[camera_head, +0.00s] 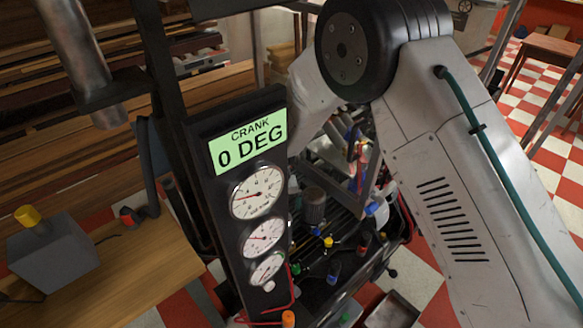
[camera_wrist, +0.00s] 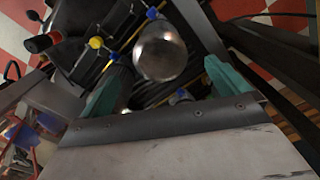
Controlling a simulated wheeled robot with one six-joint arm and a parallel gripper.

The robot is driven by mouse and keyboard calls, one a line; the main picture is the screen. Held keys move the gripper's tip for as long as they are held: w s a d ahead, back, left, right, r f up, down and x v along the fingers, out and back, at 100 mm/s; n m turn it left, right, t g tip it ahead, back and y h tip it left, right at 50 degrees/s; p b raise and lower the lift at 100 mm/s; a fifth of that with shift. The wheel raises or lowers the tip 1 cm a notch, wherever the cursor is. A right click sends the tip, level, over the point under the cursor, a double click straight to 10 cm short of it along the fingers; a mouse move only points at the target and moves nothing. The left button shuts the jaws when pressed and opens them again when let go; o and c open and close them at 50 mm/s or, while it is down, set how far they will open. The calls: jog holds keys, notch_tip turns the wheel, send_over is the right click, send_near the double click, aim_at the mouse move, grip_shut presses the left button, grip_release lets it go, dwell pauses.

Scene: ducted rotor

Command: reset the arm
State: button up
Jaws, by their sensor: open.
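My arm (camera_head: 435,150) fills the right half of the head view, with its black joint at the top. My gripper (camera_wrist: 165,88) shows in the wrist view, its two teal fingers apart with nothing held between them. A round metal cylinder (camera_wrist: 160,52) lies beyond the fingertips, in the gap between them; I cannot tell how far off it is. In the head view the gripper is hidden behind my arm and the gauge panel.
A black gauge panel (camera_head: 203,200) reading "CRANK 0 DEG" stands left of my arm. A black machine bed (camera_head: 320,265) with coloured knobs lies below. A wooden bench (camera_head: 125,275) with a grey box (camera_head: 50,258) is at left.

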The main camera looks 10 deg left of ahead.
jog(key=s+d, duration=0.1)
jog(key=s+d+g, duration=0.1)
jog(key=shift+s+d+f+n+h, duration=0.1)
jog(key=shift+s+f+n+h, duration=0.25)
jog(key=shift+n+h, duration=0.05)
jog(key=s+d+r+g, duration=0.1)
jog(key=s+d+r, duration=0.3)
jog(key=d+r, duration=0.4)
jog(key=s+d+r, duration=0.4)
jog(key=d+r, duration=0.2)
jog(key=r, duration=0.4)
jog(key=s+d+r+g, duration=0.1)
jog(key=s+d+r, duration=0.3)
jog(key=d+r, duration=0.35)
jog(key=s+d+r+m+t, duration=0.4)
jog(key=s+d+r, duration=0.9)
jog(key=s+d, duration=0.1)
jog(key=shift+s+d+y, duration=0.15)
jog(key=shift+s+y, duration=0.25)
jog(key=shift+s, duration=0.15)
